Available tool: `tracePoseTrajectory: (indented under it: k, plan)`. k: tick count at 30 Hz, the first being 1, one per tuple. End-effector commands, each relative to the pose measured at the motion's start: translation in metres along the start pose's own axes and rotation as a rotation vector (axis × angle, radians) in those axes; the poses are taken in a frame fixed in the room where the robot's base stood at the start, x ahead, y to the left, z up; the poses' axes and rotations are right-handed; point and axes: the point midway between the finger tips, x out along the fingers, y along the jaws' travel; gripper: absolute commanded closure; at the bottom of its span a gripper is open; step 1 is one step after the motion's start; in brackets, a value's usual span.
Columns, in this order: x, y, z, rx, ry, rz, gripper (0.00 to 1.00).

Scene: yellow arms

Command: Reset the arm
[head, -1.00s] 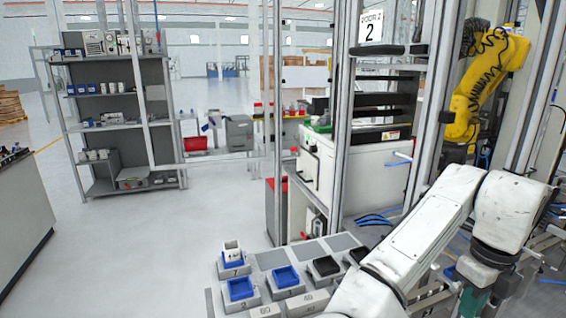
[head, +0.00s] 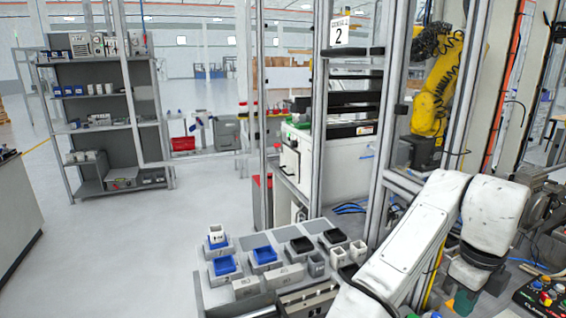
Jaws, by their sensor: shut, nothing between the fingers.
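My white arm (head: 405,250) rises from the bottom of the head view and bends at a white joint (head: 495,212) on the right. Below that joint, a grey and teal part (head: 465,300) runs to the bottom edge, partly hidden. I cannot make out my gripper or its fingertips in this view.
A grey bench (head: 212,300) with blue trays (head: 224,265), black trays (head: 302,244) and small grey blocks stands left of my arm. A metal frame post (head: 318,120) stands behind it. A control panel (head: 545,295) is at lower right. Open floor (head: 140,240) lies left.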

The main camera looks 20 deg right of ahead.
Motion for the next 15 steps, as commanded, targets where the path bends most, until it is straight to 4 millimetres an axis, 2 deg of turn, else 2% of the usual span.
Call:
tracePoseTrajectory:
  k: [8,15]
  plan:
    - [0.014,-0.017,-0.013,-0.174,0.023,-0.111,1.00]
    - [0.033,-0.033,-0.027,-0.483,0.081,-0.254,1.00]
